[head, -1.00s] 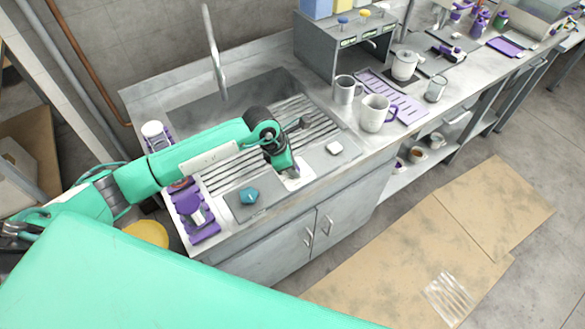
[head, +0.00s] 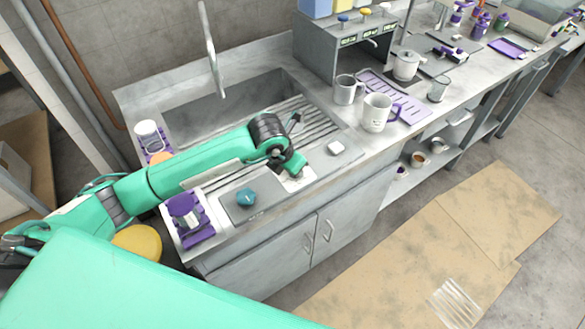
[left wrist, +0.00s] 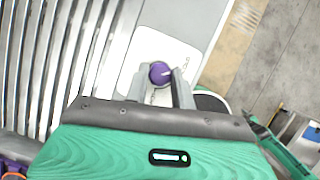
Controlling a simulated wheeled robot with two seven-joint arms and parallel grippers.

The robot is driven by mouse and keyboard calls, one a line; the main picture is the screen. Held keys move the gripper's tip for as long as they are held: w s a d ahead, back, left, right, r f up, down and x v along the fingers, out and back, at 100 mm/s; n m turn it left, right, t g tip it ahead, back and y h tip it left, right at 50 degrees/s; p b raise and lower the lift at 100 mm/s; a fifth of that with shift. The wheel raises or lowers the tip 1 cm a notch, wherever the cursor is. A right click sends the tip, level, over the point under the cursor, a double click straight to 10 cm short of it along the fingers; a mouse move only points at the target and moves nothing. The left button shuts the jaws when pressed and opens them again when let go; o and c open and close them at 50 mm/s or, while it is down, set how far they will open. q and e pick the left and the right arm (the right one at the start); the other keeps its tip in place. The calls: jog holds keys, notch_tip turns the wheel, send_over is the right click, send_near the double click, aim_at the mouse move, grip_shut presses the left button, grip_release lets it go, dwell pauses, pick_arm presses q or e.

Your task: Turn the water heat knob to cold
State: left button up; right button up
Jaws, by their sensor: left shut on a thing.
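The purple heat knob (left wrist: 160,72), with a pale pointer mark, sits on a white plate (left wrist: 180,50) in the left wrist view. The plate also shows at the counter's front edge in the head view (head: 303,176); there the knob is hidden by my gripper. My left gripper (left wrist: 163,83) has one finger on each side of the knob and is shut on it. In the head view the left gripper (head: 292,172) reaches down onto the plate from the left. My right gripper is not in view.
The ribbed drainboard (head: 305,130) and sink (head: 220,105) lie behind.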

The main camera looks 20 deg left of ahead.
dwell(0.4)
pick_arm(q)
jog(key=o, duration=1)
jog(key=b+v, duration=0.3)
jog(key=v, duration=1)
jog(key=shift+s+r, duration=0.2)
jog(key=shift+r, duration=0.15)
jog(key=shift+a, duration=0.1)
